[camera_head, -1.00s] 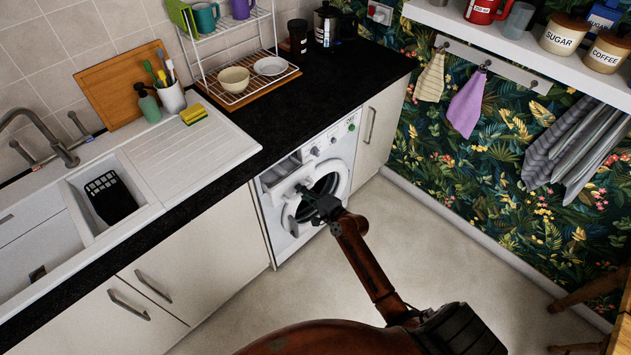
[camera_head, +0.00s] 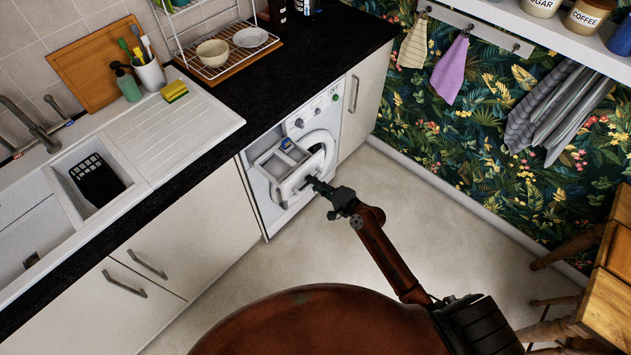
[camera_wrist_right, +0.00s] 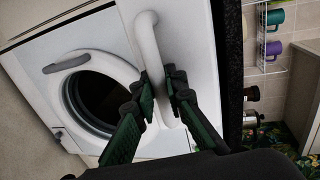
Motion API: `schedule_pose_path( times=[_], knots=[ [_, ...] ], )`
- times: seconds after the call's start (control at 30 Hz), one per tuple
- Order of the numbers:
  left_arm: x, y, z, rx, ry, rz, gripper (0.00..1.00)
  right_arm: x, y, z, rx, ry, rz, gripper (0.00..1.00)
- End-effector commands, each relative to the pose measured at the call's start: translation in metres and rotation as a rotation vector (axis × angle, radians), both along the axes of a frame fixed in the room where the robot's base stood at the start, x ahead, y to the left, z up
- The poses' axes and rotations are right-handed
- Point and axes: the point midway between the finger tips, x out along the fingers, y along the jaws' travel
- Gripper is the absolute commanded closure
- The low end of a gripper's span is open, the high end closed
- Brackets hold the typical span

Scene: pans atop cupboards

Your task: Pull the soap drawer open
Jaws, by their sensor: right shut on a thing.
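The white washing machine (camera_head: 262,200) stands under the black worktop. Its soap drawer (camera_head: 290,163) is pulled well out from the front, above the round door, and its inside shows from above with something blue at the far end. My right gripper (camera_head: 311,181) is at the drawer's front. In the right wrist view my gripper (camera_wrist_right: 163,98) is shut on the drawer's white curved handle (camera_wrist_right: 148,42), with a finger on each side of it. The round door (camera_wrist_right: 92,95) is closed. My left gripper is not in view.
The worktop edge (camera_head: 215,148) runs above the machine. Cupboard doors flank it, with a handle (camera_head: 354,94) on the right one. The floor (camera_head: 420,220) in front is clear. A wooden stool (camera_head: 570,265) stands at the right by the patterned wall.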

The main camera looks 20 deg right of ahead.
Motion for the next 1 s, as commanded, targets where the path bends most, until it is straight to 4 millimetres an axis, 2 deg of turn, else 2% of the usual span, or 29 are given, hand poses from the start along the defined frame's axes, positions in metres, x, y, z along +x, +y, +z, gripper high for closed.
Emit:
schedule_pose_path(
  times=[0.13,0.17,0.27,0.63,0.77,1.0],
  knots=[
    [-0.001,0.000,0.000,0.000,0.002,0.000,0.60,-0.001,0.001,-0.001,0.001,0.003,0.003,1.00],
    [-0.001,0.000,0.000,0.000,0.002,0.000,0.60,-0.001,0.001,-0.001,0.001,0.003,0.003,0.88],
    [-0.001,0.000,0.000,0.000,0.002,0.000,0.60,-0.001,0.000,-0.001,0.001,0.003,0.002,0.81],
    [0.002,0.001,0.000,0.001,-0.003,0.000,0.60,-0.006,-0.004,0.000,0.000,0.002,-0.001,0.81],
    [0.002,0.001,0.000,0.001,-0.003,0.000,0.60,-0.022,-0.013,0.003,-0.002,0.003,-0.001,0.81],
    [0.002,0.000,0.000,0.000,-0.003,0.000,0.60,-0.066,-0.035,0.014,-0.003,0.003,0.000,0.81]
  ],
)
